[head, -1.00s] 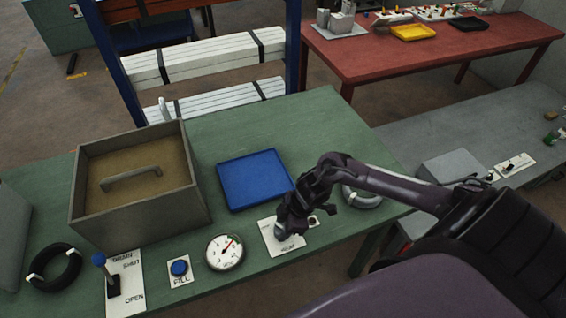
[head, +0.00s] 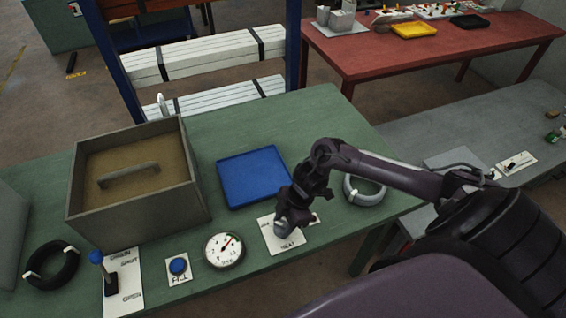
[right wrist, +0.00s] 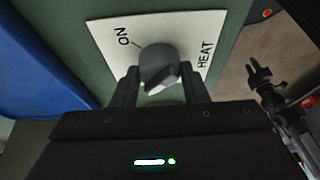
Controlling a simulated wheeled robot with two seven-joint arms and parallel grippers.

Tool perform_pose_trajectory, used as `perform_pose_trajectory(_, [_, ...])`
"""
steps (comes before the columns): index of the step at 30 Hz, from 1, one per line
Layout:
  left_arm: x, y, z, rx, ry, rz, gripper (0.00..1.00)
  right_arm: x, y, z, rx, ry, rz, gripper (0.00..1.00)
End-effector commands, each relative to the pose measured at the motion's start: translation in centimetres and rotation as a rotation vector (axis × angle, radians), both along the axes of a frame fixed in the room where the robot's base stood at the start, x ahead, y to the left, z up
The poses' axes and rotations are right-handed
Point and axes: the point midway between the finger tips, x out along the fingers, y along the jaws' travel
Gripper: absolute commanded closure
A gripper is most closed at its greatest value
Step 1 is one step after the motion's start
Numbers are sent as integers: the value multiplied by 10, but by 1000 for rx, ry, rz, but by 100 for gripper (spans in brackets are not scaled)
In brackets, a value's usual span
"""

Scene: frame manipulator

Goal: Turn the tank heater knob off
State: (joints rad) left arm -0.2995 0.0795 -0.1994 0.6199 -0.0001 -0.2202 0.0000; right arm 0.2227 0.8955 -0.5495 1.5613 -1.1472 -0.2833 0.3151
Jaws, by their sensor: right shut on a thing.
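The heater knob (right wrist: 158,62) is a dark grey round knob with a pale edge on its near face. It sits on a white plate (right wrist: 103,30) marked ON and HEAT in the right wrist view. My right gripper (right wrist: 160,88) has a finger on each side of the knob and is shut on it. In the head view my right gripper (head: 283,228) comes down over the white plate (head: 268,236) and hides most of the knob. A dark jointed part, apparently my left gripper (right wrist: 261,80), shows small at the right of the wrist view; its jaw state is unclear.
A round gauge (head: 224,250), blue FILL button (head: 178,266) and DRAIN lever (head: 97,257) stand left of the plate on the green table. A blue tray (head: 252,178) and grey tank (head: 140,232) lie behind. A pale ring (head: 365,190) is to the right.

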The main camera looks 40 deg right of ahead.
Motion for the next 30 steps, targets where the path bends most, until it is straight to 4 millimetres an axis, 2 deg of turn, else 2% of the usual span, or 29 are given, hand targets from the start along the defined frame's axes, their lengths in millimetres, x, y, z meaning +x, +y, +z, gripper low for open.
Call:
perform_pose_trajectory(2, [0,0,0,0,0,0,64,1,-1,0,-2,-2,0,83])
perform_pose_trajectory(3, [0,0,0,0,0,0,64,1,-1,0,-2,-2,0,56])
perform_pose_trajectory(7, [0,0,0,0,0,0,64,0,-1,0,-1,-2,0,39])
perform_pose_trajectory(17, [0,0,-1,-1,1,-1,64,0,-2,2,-1,-2,-1,38])
perform_pose_trajectory(20, [0,0,-3,-1,1,-1,64,0,-6,12,-2,-3,1,38])
perform_pose_trajectory(30, [-1,0,-14,-1,1,-1,64,-5,-27,61,-3,-3,1,38])
